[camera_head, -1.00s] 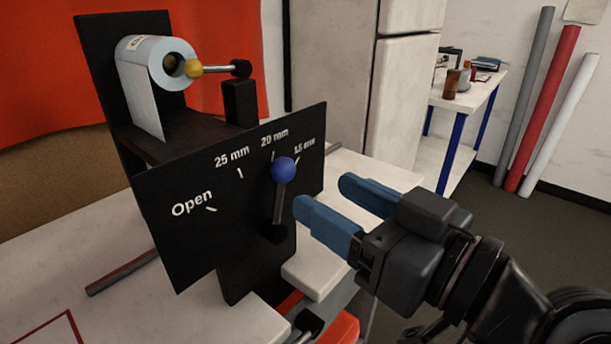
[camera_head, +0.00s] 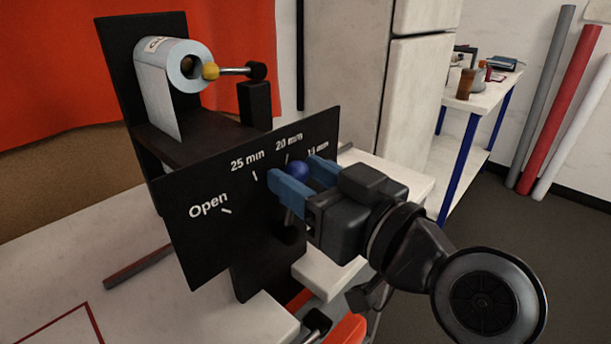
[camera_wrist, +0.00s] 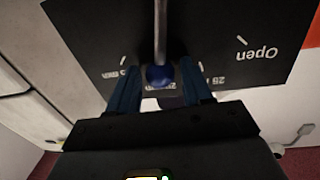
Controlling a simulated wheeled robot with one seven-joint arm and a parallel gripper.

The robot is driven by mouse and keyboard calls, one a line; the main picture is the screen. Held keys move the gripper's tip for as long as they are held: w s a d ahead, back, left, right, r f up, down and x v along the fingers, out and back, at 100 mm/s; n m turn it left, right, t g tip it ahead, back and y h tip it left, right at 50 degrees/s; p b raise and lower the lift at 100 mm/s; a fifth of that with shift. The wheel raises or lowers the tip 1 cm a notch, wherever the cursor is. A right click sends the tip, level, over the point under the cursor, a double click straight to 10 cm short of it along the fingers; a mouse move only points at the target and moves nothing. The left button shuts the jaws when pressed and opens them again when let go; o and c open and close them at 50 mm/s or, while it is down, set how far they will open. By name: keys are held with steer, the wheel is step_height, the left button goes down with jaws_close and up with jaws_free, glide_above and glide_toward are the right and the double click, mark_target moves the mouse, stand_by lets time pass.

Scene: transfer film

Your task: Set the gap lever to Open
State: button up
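The gap lever has a blue ball knob (camera_head: 299,171) on a grey rod and stands near the 20 mm mark. Its black panel (camera_head: 205,250) reads Open, 25 mm, 20 mm and 15 mm. The Open mark (camera_head: 226,211) is at the panel's left. My gripper (camera_head: 295,177) has its two blue fingers on either side of the knob. In the wrist view the knob (camera_wrist: 159,76) sits between the open fingers (camera_wrist: 160,88), with a gap showing on each side. The rod's lower part is partly hidden by my gripper in the head view.
A side table (camera_head: 483,98) and leaning tubes stand at the back right.

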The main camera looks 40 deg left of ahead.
mark_target(233, 212)
jaws_close()
